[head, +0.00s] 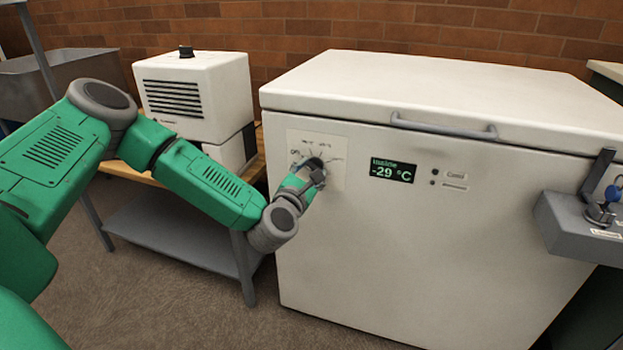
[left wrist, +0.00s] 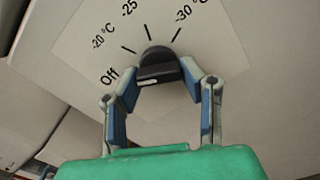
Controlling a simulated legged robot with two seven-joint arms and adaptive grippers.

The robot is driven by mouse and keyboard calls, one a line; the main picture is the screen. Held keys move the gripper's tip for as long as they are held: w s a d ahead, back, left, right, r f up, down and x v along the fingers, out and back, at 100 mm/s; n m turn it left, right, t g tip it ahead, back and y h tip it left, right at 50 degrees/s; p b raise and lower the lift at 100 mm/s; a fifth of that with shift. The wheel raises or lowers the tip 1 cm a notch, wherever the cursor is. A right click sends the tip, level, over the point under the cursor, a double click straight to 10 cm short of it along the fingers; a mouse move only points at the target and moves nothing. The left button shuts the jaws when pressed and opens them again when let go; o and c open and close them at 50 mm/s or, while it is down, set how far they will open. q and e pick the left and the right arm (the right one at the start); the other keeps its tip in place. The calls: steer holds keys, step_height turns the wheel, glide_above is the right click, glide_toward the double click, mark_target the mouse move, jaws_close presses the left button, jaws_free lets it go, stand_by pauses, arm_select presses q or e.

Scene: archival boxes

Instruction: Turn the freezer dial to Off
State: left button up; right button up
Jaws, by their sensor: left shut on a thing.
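The white chest freezer (head: 400,240) has a pale dial plate (head: 335,150) on its front left. The dial (left wrist: 158,66) is a black knob in the left wrist view, with labels Off, -20, -25 and -30 °C around it. A short white mark shows on its grip, toward the left, on the Off side; I cannot tell whether it lines up exactly with Off. My left gripper (left wrist: 160,88) has a finger on each side of the knob and is shut on it. In the head view the gripper (head: 312,172) largely hides the dial. My right gripper is out of view.
The freezer display (head: 392,171) reads -29 °C. A handle (head: 443,130) runs along the closed lid's front. A white vented device (head: 195,95) stands on a wooden-topped bench at left. A grey latch box (head: 580,225) juts out at right. Carpet is free in front.

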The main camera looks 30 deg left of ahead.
arm_select(q)
steer(key=shift+s+f+n+b, duration=0.15)
steer(key=shift+f+n+b, duration=0.2)
steer(key=shift+f+n, duration=0.15)
steer(key=o, duration=1.1)
steer(key=shift+o, duration=0.2)
steer(key=shift+a+r, duration=0.1)
steer(key=shift+r, duration=0.1)
steer(key=v, duration=1.1)
steer(key=shift+s, duration=0.4)
